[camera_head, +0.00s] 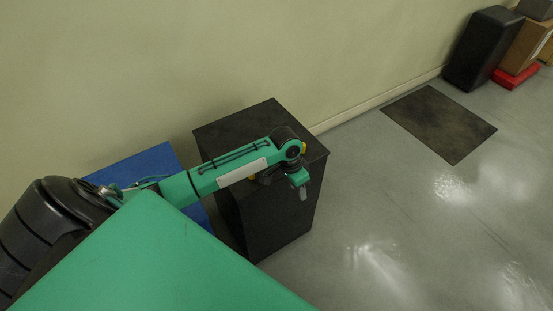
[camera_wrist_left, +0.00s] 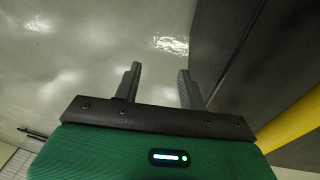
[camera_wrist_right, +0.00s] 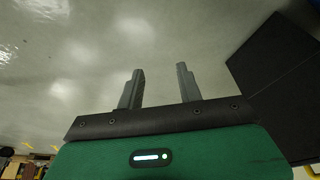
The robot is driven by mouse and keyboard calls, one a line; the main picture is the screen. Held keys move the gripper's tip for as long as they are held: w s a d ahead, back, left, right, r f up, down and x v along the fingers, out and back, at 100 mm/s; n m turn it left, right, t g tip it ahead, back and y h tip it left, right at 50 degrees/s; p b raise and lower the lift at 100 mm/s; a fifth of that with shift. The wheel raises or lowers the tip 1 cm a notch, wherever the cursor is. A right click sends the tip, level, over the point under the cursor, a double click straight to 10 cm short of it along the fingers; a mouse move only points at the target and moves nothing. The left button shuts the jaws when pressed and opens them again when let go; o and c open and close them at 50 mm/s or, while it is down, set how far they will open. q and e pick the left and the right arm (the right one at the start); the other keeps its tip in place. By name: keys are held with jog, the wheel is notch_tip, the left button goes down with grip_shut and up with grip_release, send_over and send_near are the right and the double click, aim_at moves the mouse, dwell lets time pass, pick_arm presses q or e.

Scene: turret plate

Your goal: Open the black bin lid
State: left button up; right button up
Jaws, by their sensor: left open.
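The black bin (camera_head: 285,225) stands against the wall, and its dark flat lid (camera_head: 245,122) lies closed on top. My left arm reaches across the lid and hides part of it. My left gripper (camera_head: 303,191) is near the bin's right top edge, pointing down; I cannot tell if it touches the bin. In the left wrist view my left gripper (camera_wrist_left: 158,84) is open and empty, with a dark surface at the right, apparently the bin's side. In the right wrist view my right gripper (camera_wrist_right: 160,85) is open and empty over grey floor. The head view does not show it.
A blue object (camera_head: 150,162) stands left of the bin, partly hidden by my arm. A dark mat (camera_head: 440,122) lies on the floor at the right. A black container (camera_head: 480,48), a cardboard box (camera_head: 522,48) and a red object (camera_head: 515,76) stand farther back. The floor right of the bin is clear.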

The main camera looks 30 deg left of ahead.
pick_arm(q)
jog(key=w+a+r+g, duration=0.1)
jog(key=w+a+r, duration=0.2)
jog(key=a+r, duration=0.5)
jog(key=w+a+r+g, duration=0.1)
jog(key=w+a+r, duration=0.3)
jog(key=r, duration=0.7)
jog(key=shift+n, duration=0.5)
jog(key=b+x, duration=0.1)
jog(key=x, duration=0.3)
jog(key=a+x, duration=0.1)
jog(key=x, duration=0.4)
jog(key=s+a+b+x, duration=0.1)
jog(key=x, duration=0.3)
jog(key=shift+d+f+b, duration=0.1)
jog(key=shift+f+b, duration=0.2)
jog(key=shift+f, duration=0.2)
pick_arm(e)
notch_tip(320, 180, up, 7)
jog(key=shift+s+t, duration=0.3)
jog(key=shift+s, duration=0.1)
jog(key=shift+d, duration=0.1)
pick_arm(q)
grip_shut()
